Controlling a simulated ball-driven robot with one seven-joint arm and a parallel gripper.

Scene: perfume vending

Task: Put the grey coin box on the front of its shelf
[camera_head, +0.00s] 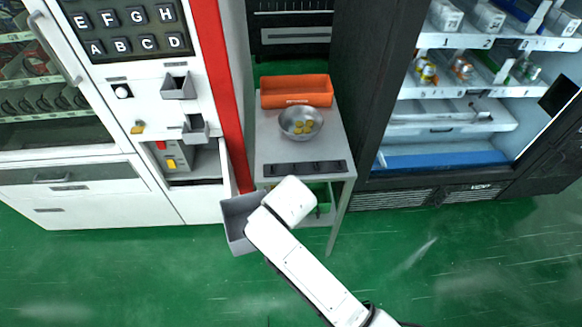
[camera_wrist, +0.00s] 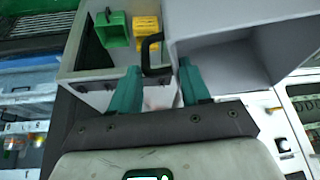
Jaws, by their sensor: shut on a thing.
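The grey coin box (camera_head: 236,226) hangs at the left front of the small grey table (camera_head: 265,150), open side up, over the green floor. It also shows in the wrist view (camera_wrist: 228,58), at the upper right. In the head view my white wrist hides the gripper and part of the box. A shelf holding a green bin (camera_wrist: 115,32) and a yellow bin (camera_wrist: 147,35) lies beyond the fingers in the wrist view. The green bin shows partly under the table in the head view.
On the tabletop stand an orange tray (camera_head: 295,91) and a metal bowl (camera_head: 300,124) with yellow coins. The red and white vending machine (camera_head: 150,100) stands close on the left, a dark open cabinet (camera_head: 450,120) on the right. The floor in front is clear.

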